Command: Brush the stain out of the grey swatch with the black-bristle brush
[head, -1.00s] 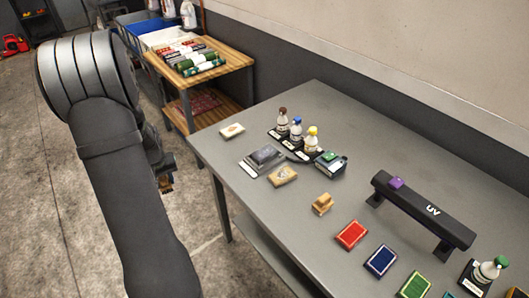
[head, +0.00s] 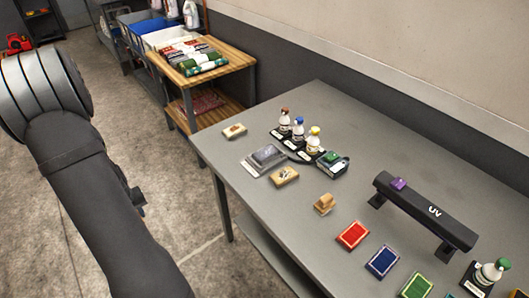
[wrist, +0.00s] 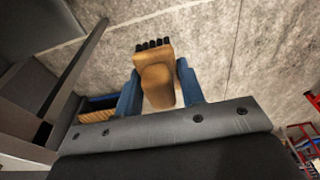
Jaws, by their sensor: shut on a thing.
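My gripper (wrist: 159,84) has blue fingers, shut on a tan wooden brush (wrist: 157,75) with a short row of black bristles at its far end. The wrist view shows rough grey floor behind it, so the brush is held clear of the table. In the head view the gripper and brush are hidden behind my arm at the left. What looks like the grey swatch (head: 267,154) lies on a grey board near the far left part of the table (head: 275,215). Its stain is too small to make out.
Bottles (head: 299,130) stand behind the grey swatch. Tan blocks (head: 285,176) (head: 324,203) and red (head: 353,235), blue (head: 382,261) and green (head: 418,286) swatches lie nearer. A black UV bar (head: 425,210) stands at right. A wooden shelf (head: 240,58) is beyond the table.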

